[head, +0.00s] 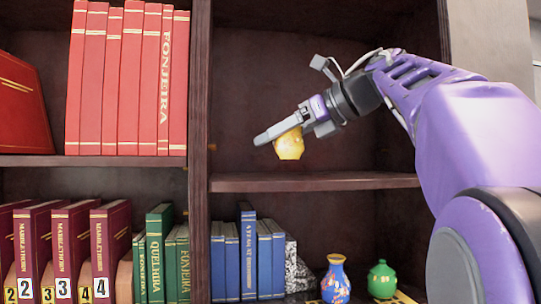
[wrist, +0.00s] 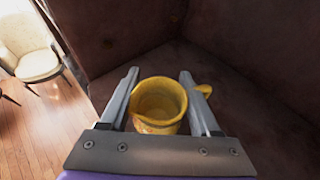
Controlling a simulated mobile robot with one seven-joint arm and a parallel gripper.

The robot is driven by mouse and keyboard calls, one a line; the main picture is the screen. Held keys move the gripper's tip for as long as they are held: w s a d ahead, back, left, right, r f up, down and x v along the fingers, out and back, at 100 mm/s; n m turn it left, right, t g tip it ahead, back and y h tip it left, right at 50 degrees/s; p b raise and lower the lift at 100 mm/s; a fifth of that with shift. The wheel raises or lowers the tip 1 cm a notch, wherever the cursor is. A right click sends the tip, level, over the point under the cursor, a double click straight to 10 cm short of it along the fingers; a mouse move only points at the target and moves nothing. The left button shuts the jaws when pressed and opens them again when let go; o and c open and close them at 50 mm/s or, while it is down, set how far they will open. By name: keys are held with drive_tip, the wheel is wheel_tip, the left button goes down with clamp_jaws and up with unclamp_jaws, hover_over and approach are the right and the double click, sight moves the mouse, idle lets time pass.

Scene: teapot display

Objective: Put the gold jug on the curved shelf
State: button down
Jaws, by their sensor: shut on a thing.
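The gold jug (head: 289,144) is a small yellow vessel, held in the air in front of the upper right bookcase compartment. My gripper (head: 262,137) is shut on it, with the jug below and between the fingers. In the wrist view the jug (wrist: 158,103) sits between the two fingers, its open mouth facing the camera and its handle past the right finger. A dark wooden shelf board (head: 310,182) lies below the jug, with a clear gap between. Its visible stretch is empty. I cannot tell whether this board is the curved shelf.
A dark upright divider (head: 199,120) stands left of the jug. Red books (head: 120,80) fill the upper left. Below the board are blue books (head: 247,255), a blue vase (head: 335,280) and a green pot (head: 382,279). A chair (wrist: 30,50) stands on the floor beyond.

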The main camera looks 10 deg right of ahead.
drive_tip(key=shift+f, duration=1.6)
drive_tip(key=shift+f, duration=0.15)
drive_tip(key=shift+c, duration=0.6)
unclamp_jaws()
